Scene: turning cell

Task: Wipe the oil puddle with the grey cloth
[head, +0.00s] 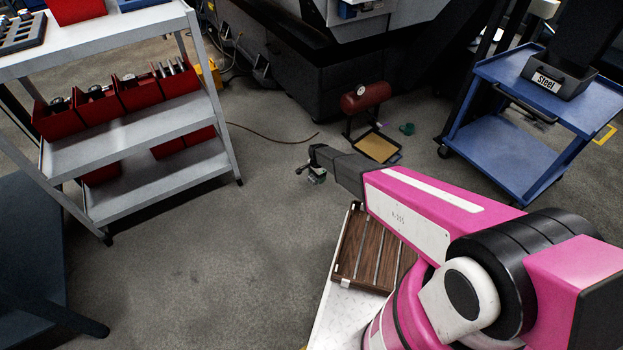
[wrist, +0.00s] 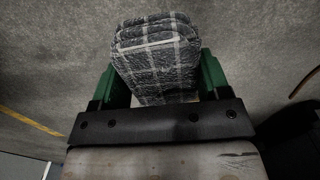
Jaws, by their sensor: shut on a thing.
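My gripper (wrist: 156,84) is shut on the grey cloth (wrist: 158,55), a folded dark-grey piece with pale check lines. In the wrist view the cloth sits between the green fingers and sticks out beyond them, with bare floor behind it. In the head view my gripper (head: 317,174) is small, at the far end of my pink arm, over the open floor; the cloth is too small there to make out clearly. I cannot clearly pick out the oil puddle in either view; the floor has vague darker patches.
A grey shelf cart (head: 150,130) with red bins (head: 97,107) stands at left. A red tank (head: 366,97) and a tan-bottomed tray (head: 376,147) stand beyond my gripper. A blue cart (head: 520,120) carries a bin marked Steel (head: 560,82) at right. The middle floor is mostly clear.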

